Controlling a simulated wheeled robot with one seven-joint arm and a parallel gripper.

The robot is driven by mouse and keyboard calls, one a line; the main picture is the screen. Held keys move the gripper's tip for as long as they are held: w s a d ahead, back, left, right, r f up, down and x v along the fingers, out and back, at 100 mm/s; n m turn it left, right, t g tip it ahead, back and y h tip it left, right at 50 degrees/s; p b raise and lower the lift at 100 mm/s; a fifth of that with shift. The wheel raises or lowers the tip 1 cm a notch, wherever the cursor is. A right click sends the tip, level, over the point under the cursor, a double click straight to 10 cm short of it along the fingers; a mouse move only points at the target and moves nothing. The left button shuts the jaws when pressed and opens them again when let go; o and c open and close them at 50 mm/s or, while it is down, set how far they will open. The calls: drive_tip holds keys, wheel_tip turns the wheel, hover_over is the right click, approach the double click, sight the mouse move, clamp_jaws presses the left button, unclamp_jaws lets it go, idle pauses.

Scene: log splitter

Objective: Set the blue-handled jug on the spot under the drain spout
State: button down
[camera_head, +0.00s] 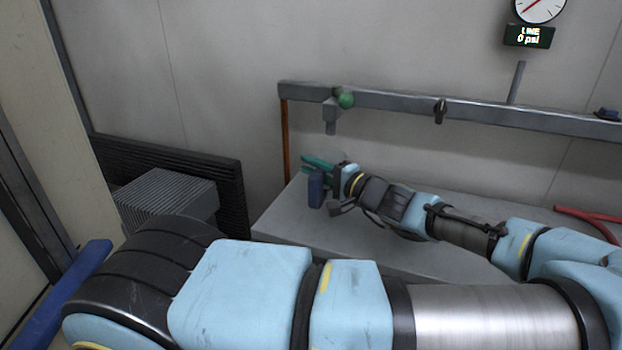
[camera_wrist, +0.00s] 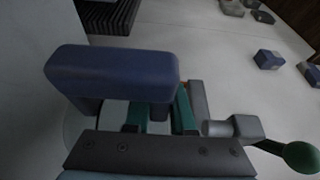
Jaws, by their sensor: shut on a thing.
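The jug's blue handle (camera_head: 317,188) is in my gripper (camera_head: 320,164), low over the grey bench and roughly below the drain spout (camera_head: 331,126). In the wrist view the handle (camera_wrist: 110,72) is large, and the green fingers of my gripper (camera_wrist: 160,116) are shut beside and under it. The jug's body is hardly visible; only a pale rounded outline shows around the handle. I cannot tell whether its base touches the bench. The spot under the spout is hidden by the jug and my gripper.
A red tool (camera_head: 585,212) lies at right. The gauge display (camera_head: 529,36) reads 0 psi.

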drive_tip(key=shift+f+p, duration=0.3)
drive_tip(key=shift+f, duration=1.4)
drive_tip(key=shift+f, duration=0.15)
drive_tip(key=c, duration=0.8)
unclamp_jaws()
drive_tip(key=shift+o, duration=0.2)
drive_tip(key=b+v, duration=0.3)
drive_tip(key=v, duration=0.7)
drive_tip(key=shift+s+d+b, duration=0.3)
drive_tip(key=shift+b, duration=0.1)
drive_tip(key=shift+s+d, duration=0.4)
drive_tip(key=shift+s, duration=0.05)
drive_tip(key=shift+s, duration=0.1)
